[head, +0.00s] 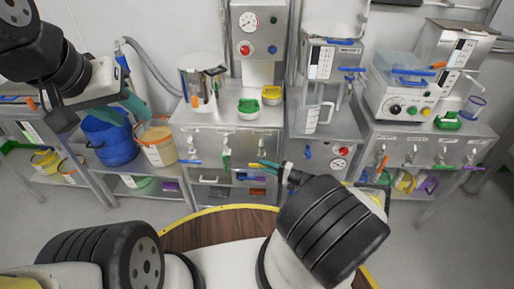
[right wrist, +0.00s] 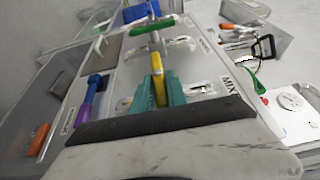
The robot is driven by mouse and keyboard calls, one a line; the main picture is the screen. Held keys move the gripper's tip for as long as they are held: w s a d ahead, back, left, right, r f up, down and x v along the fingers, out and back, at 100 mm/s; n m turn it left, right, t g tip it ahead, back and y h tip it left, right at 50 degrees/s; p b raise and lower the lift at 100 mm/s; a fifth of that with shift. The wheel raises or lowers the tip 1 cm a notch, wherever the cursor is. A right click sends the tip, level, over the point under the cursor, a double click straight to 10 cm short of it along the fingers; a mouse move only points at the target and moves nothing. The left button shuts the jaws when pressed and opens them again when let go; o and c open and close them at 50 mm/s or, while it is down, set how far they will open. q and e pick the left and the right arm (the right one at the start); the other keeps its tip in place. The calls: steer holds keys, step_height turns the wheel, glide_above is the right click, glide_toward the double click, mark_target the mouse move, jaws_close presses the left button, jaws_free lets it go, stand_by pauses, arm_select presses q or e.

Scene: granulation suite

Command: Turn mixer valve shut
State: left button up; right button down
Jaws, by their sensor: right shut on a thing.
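The mixer valve has a yellow lever (right wrist: 157,72) on the pale steel panel, near a label reading MIX (right wrist: 228,86). My right gripper (right wrist: 162,88) has its teal fingers closed on this lever in the right wrist view.
A green-handled valve (head: 226,152) and a blue-handled valve (head: 191,162) are on the same panel. A blue bucket (head: 108,146) and a tan-filled bucket (head: 158,146) stand at left. A jug (head: 312,115) stands right of the panel. Grey floor is free in front.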

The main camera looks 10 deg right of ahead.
steer(key=c, duration=1.3)
jaws_free()
steer(key=shift+s+a, duration=0.1)
steer(key=shift+a, duration=0.1)
steer(key=shift+d, duration=0.15)
steer(key=shift+s+d, duration=0.2)
steer(key=shift+d, duration=0.05)
steer(key=v, duration=0.7)
